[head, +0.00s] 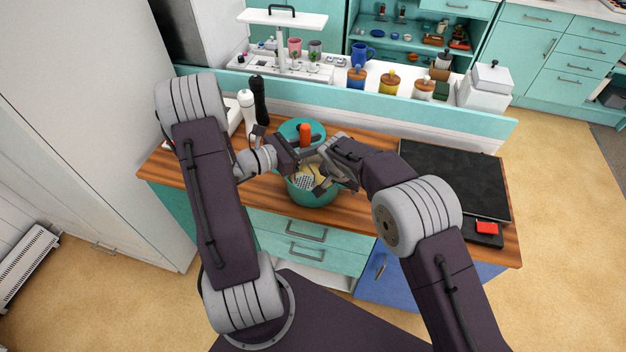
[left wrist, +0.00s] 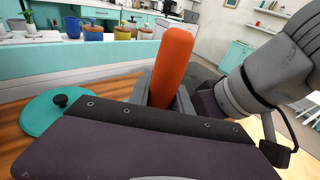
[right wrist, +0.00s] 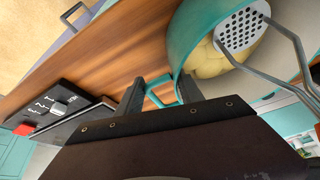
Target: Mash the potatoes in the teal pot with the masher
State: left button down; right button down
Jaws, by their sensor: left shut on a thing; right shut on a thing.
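The teal pot (head: 314,198) stands on the wooden counter with yellow potatoes (right wrist: 206,62) inside. The masher has an orange handle (left wrist: 172,62) and a perforated metal plate (head: 303,182). My left gripper (head: 302,155) is shut on the masher's handle, which stands nearly upright above the pot. The plate (right wrist: 240,28) is inside the pot, close to the potatoes; whether it touches them is unclear. My right gripper (right wrist: 161,92) is shut on the pot's teal side handle (right wrist: 160,88). In the head view, my right gripper partly hides the pot's right side.
The teal lid (left wrist: 55,112) with a black knob lies on the counter behind the pot. A white mill (head: 246,108) and a black mill (head: 259,98) stand at the back left. A black cooktop (head: 455,175) lies to the right. A teal ledge (head: 440,112) runs behind the counter.

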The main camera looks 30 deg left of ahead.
pick_arm(q)
jog(key=shift+f, duration=1)
jog(key=shift+s+f, duration=0.1)
dwell(1.1)
jog(key=shift+r, duration=1.9)
jog(key=shift+r, duration=0.1)
jog(key=shift+f, duration=2)
